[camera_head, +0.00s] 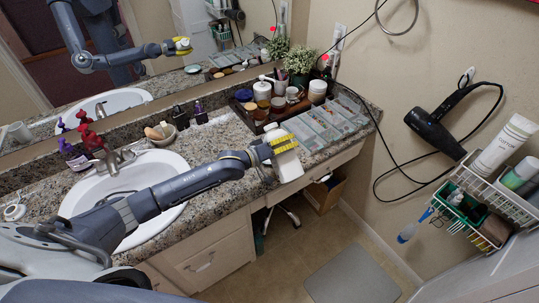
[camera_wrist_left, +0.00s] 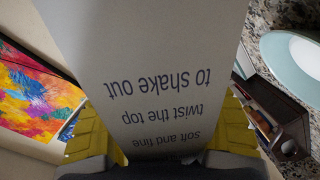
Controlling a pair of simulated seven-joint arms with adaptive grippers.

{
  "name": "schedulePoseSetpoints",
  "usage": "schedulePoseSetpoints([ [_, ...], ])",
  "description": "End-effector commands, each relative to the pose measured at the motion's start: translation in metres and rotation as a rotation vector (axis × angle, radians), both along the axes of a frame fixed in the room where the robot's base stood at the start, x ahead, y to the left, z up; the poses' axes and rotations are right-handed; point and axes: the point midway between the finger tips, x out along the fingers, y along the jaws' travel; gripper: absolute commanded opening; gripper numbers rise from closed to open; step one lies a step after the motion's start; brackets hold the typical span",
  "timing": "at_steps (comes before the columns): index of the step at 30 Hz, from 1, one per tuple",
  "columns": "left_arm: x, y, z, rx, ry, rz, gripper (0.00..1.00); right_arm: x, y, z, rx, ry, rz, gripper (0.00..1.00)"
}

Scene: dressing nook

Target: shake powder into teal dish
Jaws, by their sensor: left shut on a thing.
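My left gripper (camera_head: 272,149), with yellow fingers, is shut on a white powder bottle (camera_head: 288,165) above the front part of the granite counter. In the left wrist view the bottle (camera_wrist_left: 165,70) fills the middle, and its printed words, including "to shake out", appear upside down. The yellow finger pads press on both its sides. A pale teal dish (camera_wrist_left: 293,62) lies on the counter at the upper right of that view, apart from the bottle. In the head view the dish is mostly hidden behind my arm and gripper, if it shows at all. No powder is visible.
A dark tray of jars (camera_head: 262,115), a clear organizer (camera_head: 325,125) and a plant (camera_head: 299,62) stand behind the gripper. The sink (camera_head: 170,165) lies under my left arm. A hair dryer (camera_head: 437,125) and its cord hang at right. The mirror reflects my arm.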

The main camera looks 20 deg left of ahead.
Motion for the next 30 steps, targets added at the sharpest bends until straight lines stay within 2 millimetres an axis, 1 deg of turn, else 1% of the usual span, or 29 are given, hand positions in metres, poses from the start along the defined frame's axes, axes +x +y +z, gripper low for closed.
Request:
schedulePoseSetpoints([
  [9,0.0,-0.001,0.013,0.404,-0.352,0.0,0.0,0.0,0.0,0.0,0.0,0.0,0.0,0.66],
  [15,0.0,-0.001,0.019,0.616,-0.535,0.0,0.0,0.0,0.0,0.0,0.0,0.0,0.0,0.66],
  [18,0.0,0.0,0.021,0.677,-0.585,0.0,0.0,0.0,0.0,0.0,0.0,0.0,0.0,0.66],
  [21,0.0,0.0,0.022,0.7,-0.607,0.0,0.0,0.0,0.0,0.0,0.0,0.0,0.0,0.66],
  [30,0.0,0.0,0.022,0.702,-0.608,-0.001,0.0,0.0,0.0,0.0,0.0,0.0,0.0,0.66],
])
